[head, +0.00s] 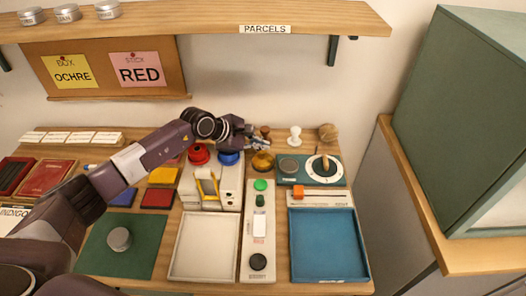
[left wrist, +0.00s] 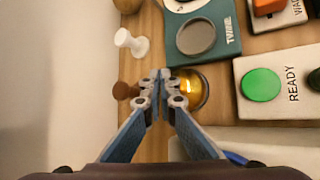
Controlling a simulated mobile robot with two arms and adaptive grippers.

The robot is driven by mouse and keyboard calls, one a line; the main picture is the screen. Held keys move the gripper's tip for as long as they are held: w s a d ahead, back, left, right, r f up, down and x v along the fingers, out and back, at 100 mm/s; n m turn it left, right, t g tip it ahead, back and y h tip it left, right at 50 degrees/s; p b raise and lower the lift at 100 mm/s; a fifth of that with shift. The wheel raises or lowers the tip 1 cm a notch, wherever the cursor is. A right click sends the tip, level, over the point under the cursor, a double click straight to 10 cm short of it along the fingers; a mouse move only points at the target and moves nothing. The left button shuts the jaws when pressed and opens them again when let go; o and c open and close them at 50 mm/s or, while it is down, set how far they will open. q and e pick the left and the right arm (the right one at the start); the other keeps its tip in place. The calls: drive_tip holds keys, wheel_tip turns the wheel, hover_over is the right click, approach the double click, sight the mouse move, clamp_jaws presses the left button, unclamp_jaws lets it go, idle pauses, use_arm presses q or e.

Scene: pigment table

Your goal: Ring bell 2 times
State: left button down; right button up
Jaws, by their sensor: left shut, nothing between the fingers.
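The bell appears to be the brass dome (head: 262,162) in the back row of the table, right of a blue knob. It also shows in the left wrist view as a shiny golden dome (left wrist: 192,88), partly hidden by my fingers. My left gripper (head: 260,142) reaches in from the left near the bell, just behind it in the head view. In the left wrist view the gripper (left wrist: 160,76) is shut and empty, its fingertips beside the dome. I cannot tell whether they touch it. My right gripper is not in view.
A brown-handled stamp (head: 265,130) and a white one (head: 295,134) stand behind. A teal twine unit (head: 336,180) is right of the bell, a green button (head: 260,184) in front. Red (head: 199,154) and blue (head: 229,158) knobs stand left. A shelf (head: 210,22) hangs above.

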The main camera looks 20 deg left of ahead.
sight(261, 152)
use_arm(q)
drive_tip(key=shift+s+f, duration=0.25)
drive_tip(key=shift+f, duration=0.3)
drive_tip(key=shift+s+f, duration=0.2)
drive_tip(key=shift+f, duration=0.35)
drive_tip(key=shift+w+a+r, duration=0.1)
drive_tip(key=shift+a+r, duration=0.05)
drive_tip(key=shift+r, duration=0.15)
drive_tip(key=shift+w+a+r+p, duration=0.15)
drive_tip(key=shift+r+p, duration=0.4)
drive_tip(key=shift+r, duration=0.35)
wheel_tip(261, 152, up, 3)
drive_tip(key=shift+w+p, duration=0.1)
drive_tip(key=shift+p, duration=0.6)
drive_tip(key=shift+r, duration=0.4)
